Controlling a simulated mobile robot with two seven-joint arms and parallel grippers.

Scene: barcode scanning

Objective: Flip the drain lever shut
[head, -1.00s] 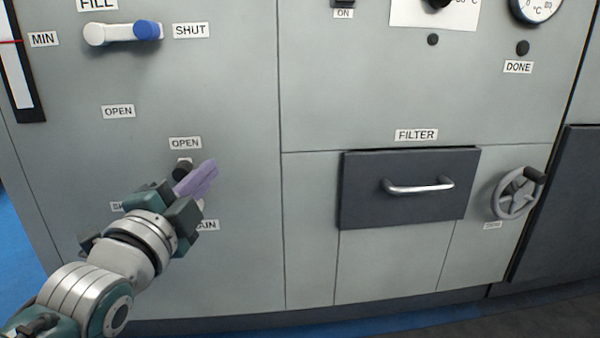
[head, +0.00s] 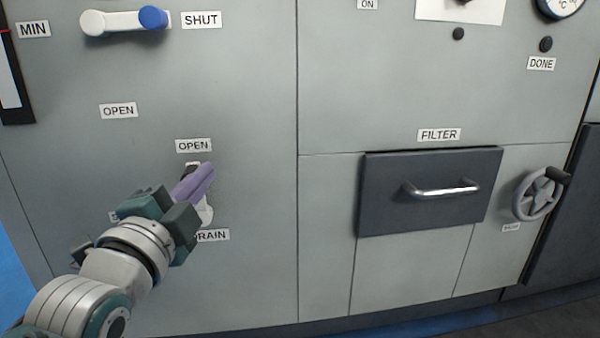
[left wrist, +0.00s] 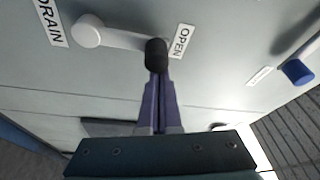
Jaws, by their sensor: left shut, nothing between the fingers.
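The drain lever shows in the left wrist view as a white hub and arm (left wrist: 118,38) with a black knob (left wrist: 156,56). The knob end is beside an OPEN label (left wrist: 181,41), and the hub is by the DRAIN label (left wrist: 50,22). In the head view the lever's white lower part (head: 206,214) shows above the DRAIN label, with the knob end up under OPEN, partly hidden by my fingers. My left gripper (head: 208,170) is shut and empty. Its purple fingertips (left wrist: 157,78) are at the black knob; I cannot tell whether they touch it.
Above is a white lever with a blue knob (head: 153,17), pointing at a SHUT label (head: 201,20). To the right are the dark FILTER drawer (head: 380,200) with its metal handle (head: 440,190) and a grey handwheel (head: 538,195). The panel between drain lever and drawer is clear.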

